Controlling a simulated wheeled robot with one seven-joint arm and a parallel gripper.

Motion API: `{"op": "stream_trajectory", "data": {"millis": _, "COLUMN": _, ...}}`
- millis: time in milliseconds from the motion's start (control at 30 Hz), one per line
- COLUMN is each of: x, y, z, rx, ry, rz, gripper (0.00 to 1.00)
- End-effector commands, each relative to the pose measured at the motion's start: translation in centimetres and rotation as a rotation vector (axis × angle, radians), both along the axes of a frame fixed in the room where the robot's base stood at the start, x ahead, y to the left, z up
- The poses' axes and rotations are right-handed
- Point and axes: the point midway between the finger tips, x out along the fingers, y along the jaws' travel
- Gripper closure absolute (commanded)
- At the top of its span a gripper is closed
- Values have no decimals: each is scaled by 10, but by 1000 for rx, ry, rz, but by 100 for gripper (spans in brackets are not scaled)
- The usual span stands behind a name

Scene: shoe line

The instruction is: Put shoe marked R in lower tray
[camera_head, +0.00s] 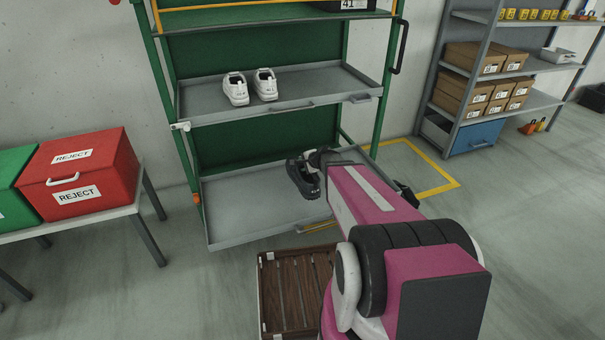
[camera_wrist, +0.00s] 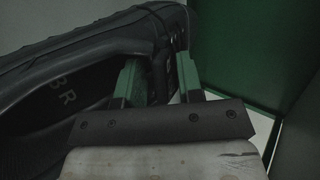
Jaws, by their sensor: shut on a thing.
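A dark shoe (camera_head: 300,180) is at the right part of the lower tray (camera_head: 237,203) of the green rack in the head view. I cannot tell whether its sole touches the tray floor. In the wrist view the dark shoe (camera_wrist: 45,95) fills the left side, with an R mark inside its opening. My gripper (camera_wrist: 160,70) is shut on the shoe's rim, one finger inside the opening and one outside. My arm covers part of the tray's right side in the head view.
Two white shoes (camera_head: 250,87) stand on the upper tray (camera_head: 205,99). The lower tray's left and middle are bare. A slatted wooden pallet (camera_head: 292,290) lies in front of the rack. A red REJECT box (camera_head: 110,175) stands at the left. Grey shelving (camera_head: 500,100) stands at the right.

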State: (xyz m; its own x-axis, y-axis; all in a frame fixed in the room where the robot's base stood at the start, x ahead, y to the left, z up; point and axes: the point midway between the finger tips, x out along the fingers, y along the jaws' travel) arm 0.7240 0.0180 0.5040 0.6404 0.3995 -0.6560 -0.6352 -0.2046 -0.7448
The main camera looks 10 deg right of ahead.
Motion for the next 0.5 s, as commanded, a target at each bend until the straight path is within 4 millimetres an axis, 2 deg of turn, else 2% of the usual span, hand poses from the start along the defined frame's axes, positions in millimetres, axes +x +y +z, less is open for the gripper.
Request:
{"op": "stream_trajectory", "data": {"millis": 33, "x": 14, "y": -3, "z": -8, "rx": 1, "ry": 0, "rz": -1, "gripper": 100}}
{"op": "stream_trajectory", "data": {"millis": 300, "x": 66, "y": -16, "z": -39, "rx": 2, "ry": 0, "rz": -1, "gripper": 100}}
{"op": "stream_trajectory", "data": {"millis": 500, "x": 88, "y": -23, "z": -53, "rx": 0, "ry": -1, "rz": -1, "gripper": 100}}
